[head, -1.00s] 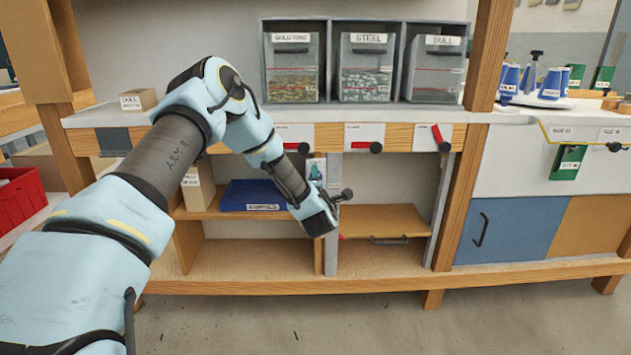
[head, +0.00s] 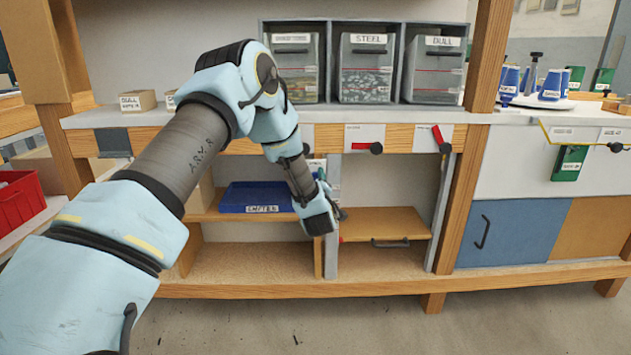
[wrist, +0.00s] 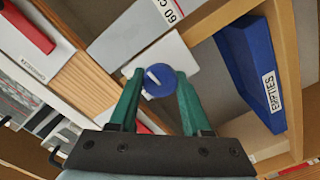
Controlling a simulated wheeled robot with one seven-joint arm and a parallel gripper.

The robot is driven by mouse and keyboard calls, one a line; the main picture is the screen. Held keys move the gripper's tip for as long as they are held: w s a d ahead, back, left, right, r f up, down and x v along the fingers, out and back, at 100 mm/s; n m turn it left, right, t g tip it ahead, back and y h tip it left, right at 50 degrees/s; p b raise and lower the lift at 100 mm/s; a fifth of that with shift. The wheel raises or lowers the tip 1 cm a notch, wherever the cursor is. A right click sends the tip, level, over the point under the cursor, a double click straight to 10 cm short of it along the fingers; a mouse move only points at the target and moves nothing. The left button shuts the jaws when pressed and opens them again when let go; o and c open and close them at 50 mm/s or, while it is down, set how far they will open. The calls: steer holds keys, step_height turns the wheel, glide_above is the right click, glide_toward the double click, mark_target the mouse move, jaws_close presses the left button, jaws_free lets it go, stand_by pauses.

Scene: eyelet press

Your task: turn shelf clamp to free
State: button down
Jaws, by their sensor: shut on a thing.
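The shelf clamp's round blue knob (wrist: 158,81) shows in the wrist view, in front of a white plate (wrist: 160,52). A short white mark on the knob slants toward the upper left. My gripper (wrist: 158,86) has its two green fingers closed on either side of the knob. In the head view my gripper (head: 320,215) is at the upright between the two open bays, and my arm hides much of the clamp there. A tan shelf board (head: 385,222) with a dark handle is in the bay to its right.
A blue tray labelled EMPTIES (head: 255,197) sits on the left bay's shelf, close beside my gripper; it also shows in the wrist view (wrist: 248,70). Red levers (head: 438,134) are on the rail above. Clear-fronted bins (head: 368,62) stand on the counter.

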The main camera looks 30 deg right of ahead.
steer(key=shift+m, duration=0.5)
steer(key=shift+f, duration=0.1)
steer(key=shift+c, duration=1.8)
jaws_free()
steer(key=v, duration=1)
steer(key=shift+s+a, duration=0.2)
steer(key=shift+s, duration=0.15)
